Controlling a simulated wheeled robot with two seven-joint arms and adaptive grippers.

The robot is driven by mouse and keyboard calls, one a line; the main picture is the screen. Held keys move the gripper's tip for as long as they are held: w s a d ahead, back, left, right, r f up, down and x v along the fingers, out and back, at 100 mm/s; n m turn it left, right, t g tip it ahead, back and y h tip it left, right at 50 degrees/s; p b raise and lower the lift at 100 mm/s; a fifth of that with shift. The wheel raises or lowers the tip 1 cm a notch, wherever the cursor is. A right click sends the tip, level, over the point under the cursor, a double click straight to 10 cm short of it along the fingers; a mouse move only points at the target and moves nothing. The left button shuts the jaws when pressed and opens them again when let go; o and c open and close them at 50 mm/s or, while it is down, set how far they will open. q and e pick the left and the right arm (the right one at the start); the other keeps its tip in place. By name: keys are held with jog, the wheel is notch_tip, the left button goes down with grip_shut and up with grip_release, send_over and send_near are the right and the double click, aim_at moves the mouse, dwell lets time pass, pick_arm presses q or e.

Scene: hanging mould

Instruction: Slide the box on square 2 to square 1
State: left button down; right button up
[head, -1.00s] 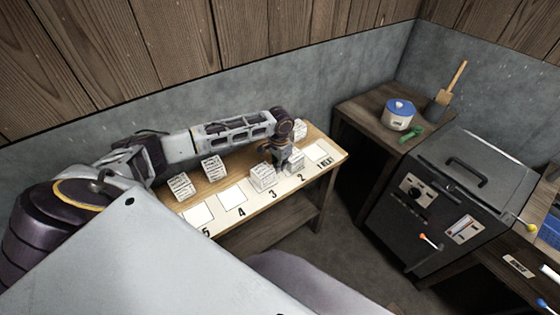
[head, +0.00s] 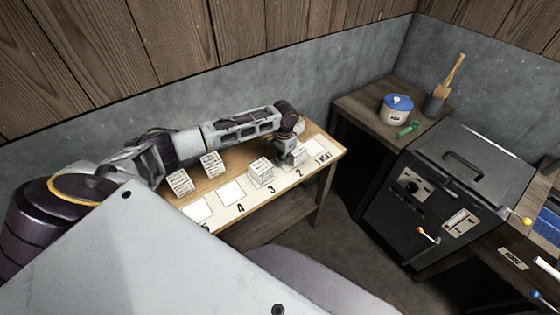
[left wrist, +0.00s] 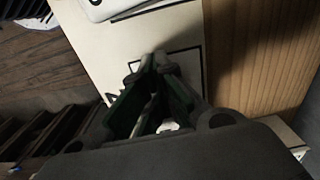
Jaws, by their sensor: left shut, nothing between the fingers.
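My left gripper (head: 289,160) is shut and empty, low over the white strip on the bench, just right of the white box on square 3 (head: 262,172). The box at square 2 (head: 301,156) is mostly hidden behind the gripper; I cannot tell whether they touch. Square 1 (head: 317,146), beside the "1 NEXT" label, lies to its right and is partly visible. In the left wrist view, the closed fingertips (left wrist: 158,60) are over a black square outline, with part of a white box (left wrist: 105,8) at the top edge. My right gripper is not in view.
More white boxes (head: 180,184) (head: 211,164) stand on the bench's wooden part at the left. Empty outlined squares (head: 232,193) lie on the strip. A side table with a blue-lidded pot (head: 397,108) and a dark oven (head: 455,190) stand at the right.

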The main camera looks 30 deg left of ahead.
aim_at(298, 146)
pick_arm(q)
jog(key=shift+w+d, duration=0.35)
jog(key=shift+w, duration=0.5)
jog(key=shift+w+d, duration=0.3)
jog(key=shift+w, duration=0.55)
jog(key=shift+w+d, duration=0.3)
jog(key=shift+w, duration=0.55)
jog(key=shift+w+d, duration=0.3)
jog(key=shift+w, duration=0.55)
jog(key=shift+w+d, duration=0.25)
jog(key=shift+w, duration=0.35)
jog(key=shift+w+d, duration=0.2)
jog(key=shift+w, duration=0.4)
jog(key=shift+w+d, duration=0.15)
jog(key=shift+w, duration=0.25)
jog(key=shift+s, duration=0.15)
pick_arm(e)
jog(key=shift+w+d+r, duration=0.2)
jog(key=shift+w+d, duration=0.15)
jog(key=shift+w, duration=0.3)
pick_arm(q)
jog(key=shift+r+p, duration=0.2)
jog(key=shift+p, duration=0.15)
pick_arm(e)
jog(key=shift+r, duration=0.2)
